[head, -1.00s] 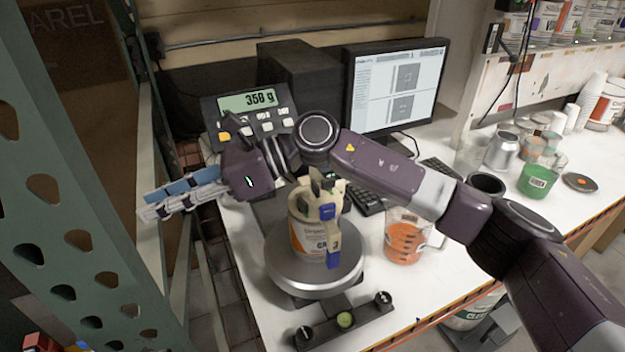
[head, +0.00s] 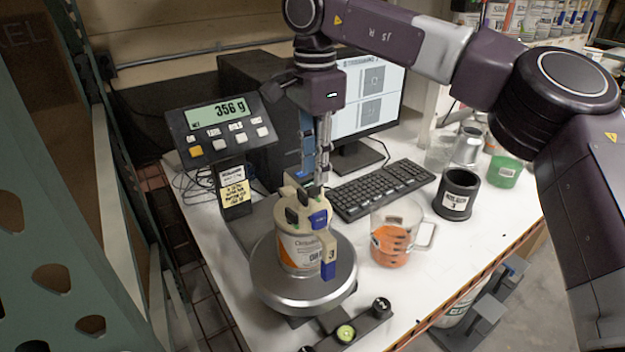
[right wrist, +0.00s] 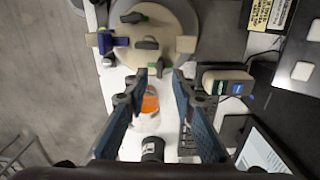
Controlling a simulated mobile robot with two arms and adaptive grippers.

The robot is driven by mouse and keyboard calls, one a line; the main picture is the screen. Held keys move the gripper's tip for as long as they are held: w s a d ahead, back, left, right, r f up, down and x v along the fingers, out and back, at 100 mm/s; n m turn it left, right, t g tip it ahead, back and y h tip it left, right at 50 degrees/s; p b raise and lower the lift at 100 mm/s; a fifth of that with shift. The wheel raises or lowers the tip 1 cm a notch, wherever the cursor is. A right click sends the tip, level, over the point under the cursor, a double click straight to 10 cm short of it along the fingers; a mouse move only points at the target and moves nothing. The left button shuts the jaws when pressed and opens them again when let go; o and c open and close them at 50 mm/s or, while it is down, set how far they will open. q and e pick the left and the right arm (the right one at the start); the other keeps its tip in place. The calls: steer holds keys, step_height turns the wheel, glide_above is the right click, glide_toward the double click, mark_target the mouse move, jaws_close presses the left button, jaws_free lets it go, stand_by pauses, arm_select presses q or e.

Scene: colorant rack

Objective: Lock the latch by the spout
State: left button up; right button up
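The paint can (head: 297,252) stands upright on the round scale plate (head: 275,288). Its beige lid (head: 291,208) carries several dark latches with green parts and a beige-and-blue spout piece (head: 328,250) at the front right. In the right wrist view the lid (right wrist: 165,25) is at the top, with the blue spout part (right wrist: 106,42) at its left. One latch (right wrist: 158,68) is near the fingertips. My right gripper (head: 316,186) points down just above the lid's back edge. It is open and empty in the wrist view (right wrist: 159,76); contact cannot be told. My left gripper is not in view.
The scale display (head: 220,116) reads 356 g behind the can. A beaker of orange liquid (head: 390,245), a black cup (head: 456,195) and a keyboard (head: 384,190) lie to the right. A monitor (head: 365,100) stands behind. A green rack post (head: 45,200) borders the left.

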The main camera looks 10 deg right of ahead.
mark_target(314, 186)
steer(key=shift+f+p, duration=0.3)
steer(key=shift+f, duration=1.7)
jaws_close()
